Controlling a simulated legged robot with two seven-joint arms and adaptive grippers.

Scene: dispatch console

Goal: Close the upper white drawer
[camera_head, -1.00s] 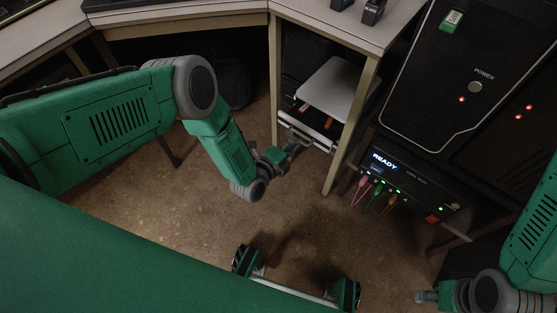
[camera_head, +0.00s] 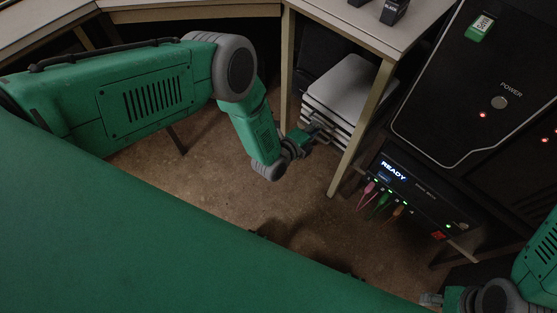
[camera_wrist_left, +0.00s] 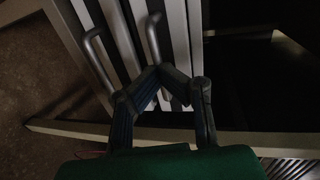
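The white drawer unit (camera_head: 348,82) stands under the desk, with its stacked drawer fronts facing me. The upper white drawer (camera_head: 322,117) looks flush or nearly flush with the one below; no inside shows. My left gripper (camera_head: 313,131) is at the drawer fronts, close to the handles. In the left wrist view, two grey bar handles (camera_wrist_left: 153,38) stand on the white fronts. My left gripper's fingertips (camera_wrist_left: 158,71) meet, with nothing visible between them, by the end of one handle; contact is unclear. My right gripper (camera_head: 431,299) is at the lower right, away from the drawers.
A wooden desk leg (camera_head: 361,128) stands just right of the drawers, and another (camera_head: 287,75) to the left. A black console box with a READY display (camera_head: 393,170) and cables is further right. The floor (camera_head: 225,190) in front is open.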

